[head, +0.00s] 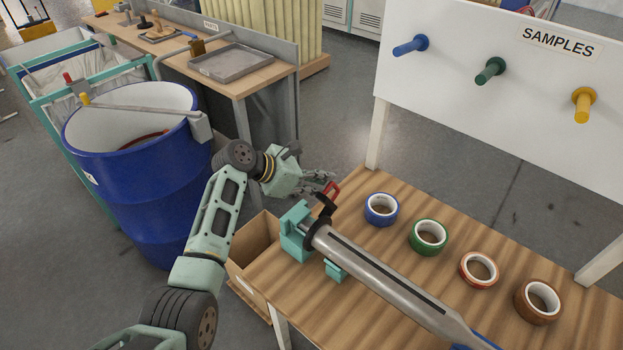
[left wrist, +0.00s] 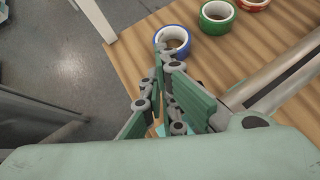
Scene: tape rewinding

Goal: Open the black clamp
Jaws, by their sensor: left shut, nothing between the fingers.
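The black clamp (head: 324,205) is at the far left end of a long grey tube (head: 385,275), with its red-tipped lever (head: 333,189) sticking up. The tube end sits in a teal holder (head: 296,232) on the wooden table. My left gripper (head: 330,183) is just behind and beside the lever in the head view. Its fingers are shut and empty; I cannot tell whether they touch the lever. In the left wrist view the shut fingertips (left wrist: 163,52) are near the blue tape roll (left wrist: 173,40) in the picture. The clamp is not clearly visible there. My right gripper is not in view.
Blue (head: 381,209), green (head: 428,237), red-and-white (head: 478,269) and brown (head: 538,302) tape rolls lie along the table (head: 460,240). A white SAMPLES board (head: 455,85) with pegs stands behind. A cardboard box (head: 250,258) and blue barrel (head: 150,190) stand left.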

